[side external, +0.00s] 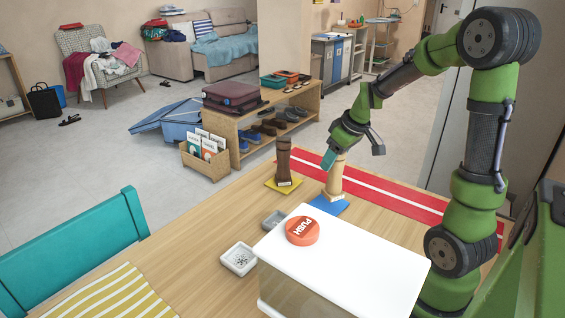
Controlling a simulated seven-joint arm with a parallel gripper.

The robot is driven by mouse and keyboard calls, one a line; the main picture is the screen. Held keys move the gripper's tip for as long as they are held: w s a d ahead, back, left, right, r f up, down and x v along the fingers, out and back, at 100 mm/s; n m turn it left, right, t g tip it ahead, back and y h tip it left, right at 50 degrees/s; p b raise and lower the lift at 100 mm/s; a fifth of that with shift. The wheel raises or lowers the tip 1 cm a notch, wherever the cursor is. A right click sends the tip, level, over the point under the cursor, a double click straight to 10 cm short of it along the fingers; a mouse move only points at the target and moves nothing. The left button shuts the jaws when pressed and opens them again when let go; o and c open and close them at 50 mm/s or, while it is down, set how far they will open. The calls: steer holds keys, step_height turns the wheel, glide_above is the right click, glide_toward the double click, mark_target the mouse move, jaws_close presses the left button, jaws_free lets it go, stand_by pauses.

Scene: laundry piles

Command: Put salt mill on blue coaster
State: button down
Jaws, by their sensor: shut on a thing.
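A light wooden mill (335,182), which looks like the salt mill, is upright at the blue coaster (325,208). Its base overlaps the coaster in the picture; I cannot tell whether it rests on it or hangs just above. My gripper (332,160) comes down from the upper right and is shut on the light mill's top. The fingers hide part of that top. A dark brown mill (284,158) stands upright on a yellow coaster (272,186), to the left of the light one.
A red runner (395,200) with white stripes lies behind. A striped yellow cloth (105,300) is front left.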

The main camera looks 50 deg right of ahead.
steer(key=shift+w+d, duration=0.2)
steer(key=shift+w, duration=0.15)
steer(key=x, duration=0.2)
steer(key=shift+d+f, duration=0.15)
steer(key=shift+f, duration=0.75)
steer(key=shift+f, duration=0.2)
steer(key=shift+c, duration=2.1)
jaws_free()
steer(key=shift+r, duration=0.15)
